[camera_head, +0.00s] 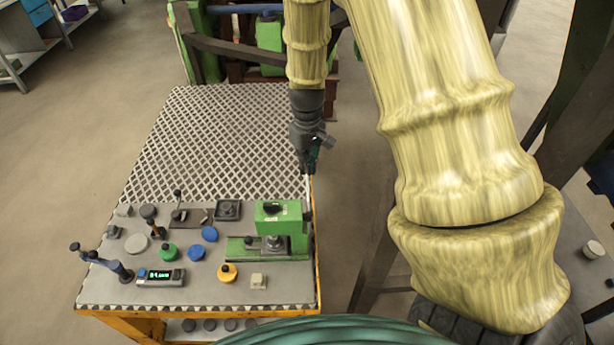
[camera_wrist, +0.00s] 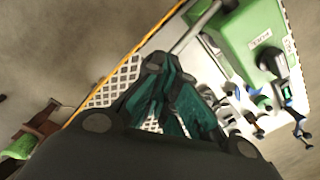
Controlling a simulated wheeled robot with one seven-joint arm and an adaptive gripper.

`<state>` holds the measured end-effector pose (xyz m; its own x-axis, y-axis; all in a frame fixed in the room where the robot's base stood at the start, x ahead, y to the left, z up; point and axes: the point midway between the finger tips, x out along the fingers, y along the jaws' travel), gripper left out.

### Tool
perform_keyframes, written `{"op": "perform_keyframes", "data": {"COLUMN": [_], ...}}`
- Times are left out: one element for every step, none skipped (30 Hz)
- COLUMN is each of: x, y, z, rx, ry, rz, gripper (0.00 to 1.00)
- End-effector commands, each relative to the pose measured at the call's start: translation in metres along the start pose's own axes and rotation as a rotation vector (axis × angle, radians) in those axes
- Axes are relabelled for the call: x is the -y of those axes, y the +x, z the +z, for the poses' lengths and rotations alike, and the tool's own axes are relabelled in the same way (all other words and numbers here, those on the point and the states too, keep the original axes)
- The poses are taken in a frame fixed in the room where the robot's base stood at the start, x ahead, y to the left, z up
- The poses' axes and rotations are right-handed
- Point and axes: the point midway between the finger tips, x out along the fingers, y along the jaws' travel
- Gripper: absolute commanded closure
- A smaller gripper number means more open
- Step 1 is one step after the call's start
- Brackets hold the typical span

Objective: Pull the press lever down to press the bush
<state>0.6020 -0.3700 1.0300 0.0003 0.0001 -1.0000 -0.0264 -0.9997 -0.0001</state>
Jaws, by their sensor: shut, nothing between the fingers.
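The green press (camera_head: 280,217) stands at the right front of the table, and its body also fills the upper right of the wrist view (camera_wrist: 252,38). Its lever (camera_head: 308,188) is a thin pale rod rising steeply along the press's right side; in the wrist view the rod (camera_wrist: 192,32) runs from the top edge towards my fingertips. My gripper (camera_head: 309,166) points down at the rod's upper end. In the wrist view its teal fingers (camera_wrist: 165,68) are shut, with nothing held between them. Whether they touch the rod is unclear. The bush cannot be made out under the ram.
The table (camera_head: 215,145) has a bare lattice surface behind the press. Left of the press lie blue knobs (camera_head: 209,234), a green knob (camera_head: 169,251), a yellow knob (camera_head: 227,272), a digital readout (camera_head: 160,277) and a blue-handled tool (camera_head: 105,262).

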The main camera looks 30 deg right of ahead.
Motion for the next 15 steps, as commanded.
{"op": "perform_keyframes", "data": {"x": [0.0, 0.0, -0.0001, -0.0002, -0.0004, -0.0005, -0.0007, -0.0009, -0.0012, -0.0013, -0.0015, -0.0016, -0.0017, -0.0018, -0.0018], "y": [0.0002, 0.0004, 0.0008, 0.0012, 0.0017, 0.0024, 0.003, 0.0037, 0.0045, 0.0052, 0.0057, 0.0064, 0.0067, 0.0069, 0.007], "z": [0.0001, 0.0, -0.0001, -0.0002, -0.0005, -0.0008, -0.001, -0.0013, -0.0017, -0.002, -0.0022, -0.0025, -0.0026, -0.0027, -0.0027], "rx": [0.0, 0.0, 0.0, 0.0, 0.0, 0.0, 0.0, 0.0, 0.0, 0.0, 0.0, 0.0, 0.0, 0.0, 0.0], "ry": [0.0, 0.0, 0.0, 0.0, 0.0, 0.0, 0.0, 0.0, 0.0, 0.0, 0.0, 0.0, 0.0, 0.0, 0.0], "rz": [0.0, 0.0, 0.0, 0.0, 0.0, 0.0, 0.0, 0.0, 0.0, 0.0, 0.0, 0.0, 0.0, 0.0, 0.0], "gripper": [1.0, 1.0, 1.0, 1.0, 1.0, 1.0, 1.0, 1.0, 1.0, 1.0, 1.0, 1.0, 1.0, 1.0, 1.0]}}
